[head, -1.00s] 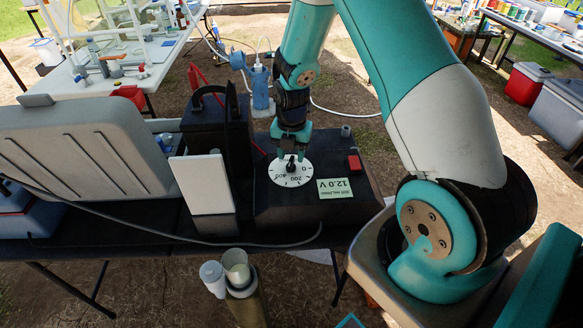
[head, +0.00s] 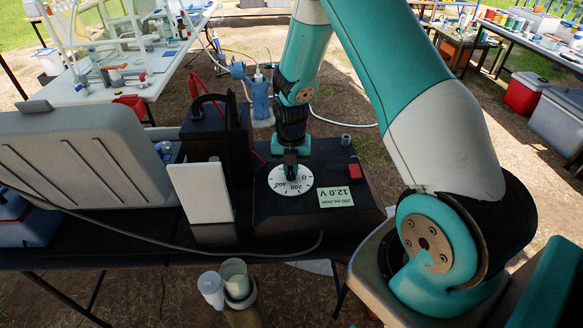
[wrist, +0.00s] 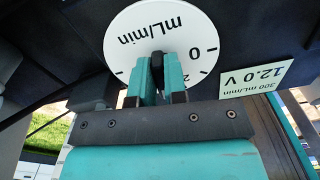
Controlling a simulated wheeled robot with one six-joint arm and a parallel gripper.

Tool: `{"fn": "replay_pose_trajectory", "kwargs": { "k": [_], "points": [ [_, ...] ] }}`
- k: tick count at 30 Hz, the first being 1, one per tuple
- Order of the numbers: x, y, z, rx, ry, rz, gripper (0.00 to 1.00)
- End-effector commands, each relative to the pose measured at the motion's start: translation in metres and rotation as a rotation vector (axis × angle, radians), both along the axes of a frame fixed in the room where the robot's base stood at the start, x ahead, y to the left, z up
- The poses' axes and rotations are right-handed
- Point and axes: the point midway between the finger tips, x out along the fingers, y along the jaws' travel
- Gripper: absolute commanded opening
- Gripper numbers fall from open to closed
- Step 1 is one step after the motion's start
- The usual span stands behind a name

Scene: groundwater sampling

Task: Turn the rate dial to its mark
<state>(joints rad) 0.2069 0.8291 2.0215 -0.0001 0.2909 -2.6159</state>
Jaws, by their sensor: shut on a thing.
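The rate dial is a round white disc (head: 297,187) with black numbers, on top of a black control box (head: 345,217) in the head view. It also shows in the wrist view (wrist: 128,45), with "mL/min" and a 0 readable. My gripper (wrist: 157,75) is shut on the dial's black knob (wrist: 157,62) at the disc's middle. In the head view my gripper (head: 291,168) comes down from above and hides the knob and part of the scale. A pale green label (head: 336,197) beside the dial reads 300 mL/min and 12.0 V.
A red button (head: 355,171) sits right of the dial. A white panel (head: 201,192), a black battery-like box (head: 215,135) and a grey case (head: 85,155) stand to the left. Cups (head: 233,275) stand in a holder at the front edge.

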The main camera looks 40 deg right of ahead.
Motion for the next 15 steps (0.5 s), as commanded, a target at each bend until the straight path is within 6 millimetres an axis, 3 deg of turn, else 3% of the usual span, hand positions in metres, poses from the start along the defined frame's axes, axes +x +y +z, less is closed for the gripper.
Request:
{"fn": "replay_pose_trajectory", "kwargs": {
  "k": [3,12,15],
  "points": [
    [0.0009,0.0008,0.0006,0.000,0.000,0.114,0.00],
    [0.0011,0.0010,0.0003,-0.001,-0.001,0.148,0.00],
    [0.0015,0.0018,0.0007,0.000,0.000,0.235,0.00]
  ]
}}
